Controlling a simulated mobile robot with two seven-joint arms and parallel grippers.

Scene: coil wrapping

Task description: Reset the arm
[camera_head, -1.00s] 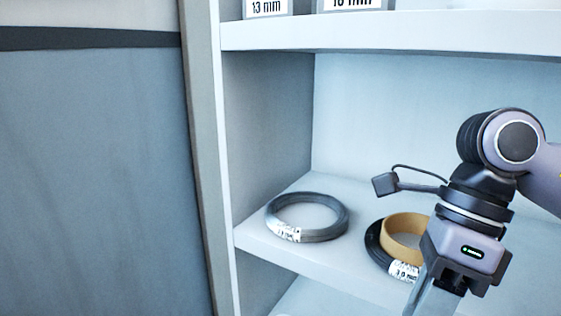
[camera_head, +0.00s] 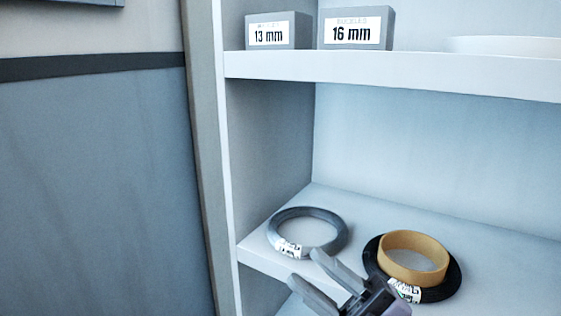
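My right gripper (camera_head: 322,278) shows at the bottom of the head view, in front of the shelf's edge. Its two fingers are spread apart, with nothing between them. A grey coil (camera_head: 336,227) with a white label lies flat on the lower shelf, just behind the fingertips. The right gripper holds neither coil. My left gripper is not in view.
The lower shelf (camera_head: 480,225) is bare behind the coils. The upper shelf (camera_head: 420,78) carries two grey boxes, labelled 13 mm (camera_head: 278,43) and 16 mm (camera_head: 356,41), and a white object (camera_head: 500,46). An upright side panel (camera_head: 205,150) bounds the shelves on the left.

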